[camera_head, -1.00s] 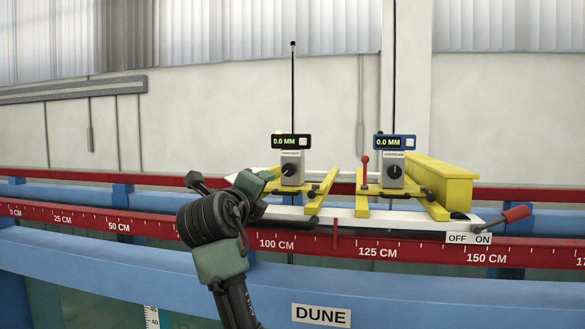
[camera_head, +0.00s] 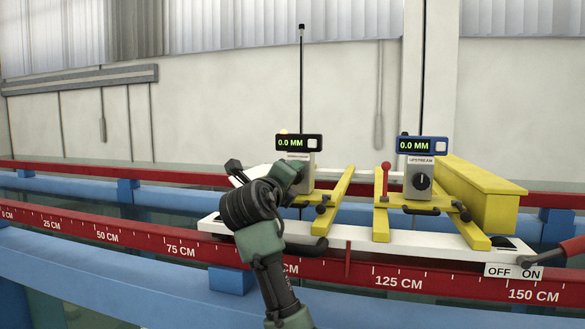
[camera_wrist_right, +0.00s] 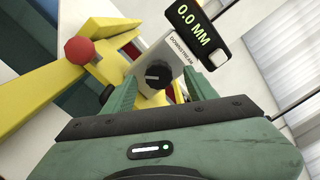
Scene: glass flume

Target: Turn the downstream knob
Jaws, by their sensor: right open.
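The downstream gauge box (camera_wrist_right: 180,48) is pale grey and labelled DOWNSTREAM. Its round black knob (camera_wrist_right: 157,74) shows in the right wrist view, with a light pointer mark. In the head view the gripper hides this knob. The black-framed display (camera_head: 298,143) above it reads 0.0 MM. My right gripper (camera_wrist_right: 158,92) is open, with a green finger on either side of the knob; I cannot tell whether they touch it. In the head view my right gripper (camera_head: 288,178) is in front of the gauge box. My left gripper is not in view.
The upstream gauge (camera_head: 421,178), with a blue-framed display, stands to the right. A red-knobbed lever (camera_head: 385,170) is between the gauges. Yellow bars (camera_head: 341,198) lie on the white carriage (camera_head: 360,238). A red-handled ON/OFF lever (camera_head: 562,252) is at the far right.

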